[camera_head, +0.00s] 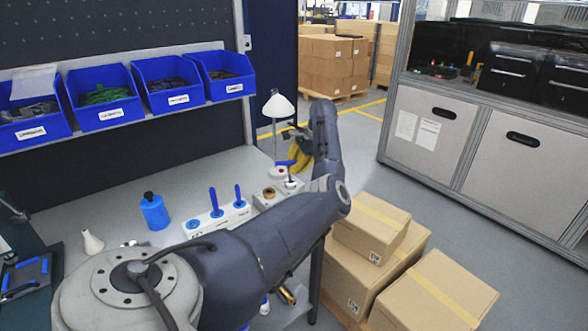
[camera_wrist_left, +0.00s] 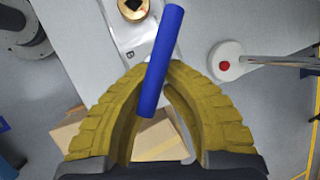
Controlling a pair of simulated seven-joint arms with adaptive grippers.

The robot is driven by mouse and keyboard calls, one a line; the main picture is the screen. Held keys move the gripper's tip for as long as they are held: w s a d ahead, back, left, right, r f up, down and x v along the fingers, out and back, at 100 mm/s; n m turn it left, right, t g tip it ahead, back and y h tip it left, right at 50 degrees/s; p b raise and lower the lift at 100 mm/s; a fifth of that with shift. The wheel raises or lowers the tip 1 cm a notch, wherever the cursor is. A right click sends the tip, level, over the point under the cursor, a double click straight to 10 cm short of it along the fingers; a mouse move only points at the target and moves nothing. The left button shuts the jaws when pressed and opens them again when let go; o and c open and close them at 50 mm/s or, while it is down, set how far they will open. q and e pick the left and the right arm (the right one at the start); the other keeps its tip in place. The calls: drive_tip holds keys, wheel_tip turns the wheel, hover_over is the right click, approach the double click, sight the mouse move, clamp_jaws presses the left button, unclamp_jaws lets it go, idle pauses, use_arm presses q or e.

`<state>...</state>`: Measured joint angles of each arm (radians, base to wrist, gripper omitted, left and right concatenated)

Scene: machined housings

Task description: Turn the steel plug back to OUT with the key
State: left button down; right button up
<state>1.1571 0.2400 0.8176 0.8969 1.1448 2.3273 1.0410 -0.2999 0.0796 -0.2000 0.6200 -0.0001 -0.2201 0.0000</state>
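My left gripper (camera_head: 301,150) is at the far right end of the bench, above the grey housing block (camera_head: 270,203). In the left wrist view its yellow fingers (camera_wrist_left: 160,68) close at the tips around the blue handle of the key (camera_wrist_left: 161,60). The key's handle (camera_head: 284,162) also shows beside the gripper in the head view. The block carries a brass plug (camera_head: 269,192), which also shows in the wrist view (camera_wrist_left: 132,8), and a second fitting (camera_head: 291,183) under the key. The steel plug's marking and the key's tip are hidden. My right gripper is not in view.
A white rack (camera_head: 230,220) with blue-handled tools stands left of the block. A white lamp (camera_head: 278,106) stands close behind, its base (camera_wrist_left: 226,64) beside the fingers in the wrist view. A blue bottle (camera_head: 154,212) is further left. Cardboard boxes (camera_head: 372,225) stand on the floor at right.

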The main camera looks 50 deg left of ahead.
use_arm(q)
drive_tip(key=shift+n+g+h, duration=0.3)
drive_tip(key=shift+n+h, duration=0.1)
drive_tip(key=shift+n, duration=0.8)
drive_tip(key=shift+n+g+h, duration=0.3)
drive_tip(key=shift+n+h, duration=0.2)
drive_tip(key=shift+n, duration=0.8)
drive_tip(key=c, duration=1.5)
unclamp_jaws()
drive_tip(key=shift+f, duration=0.1)
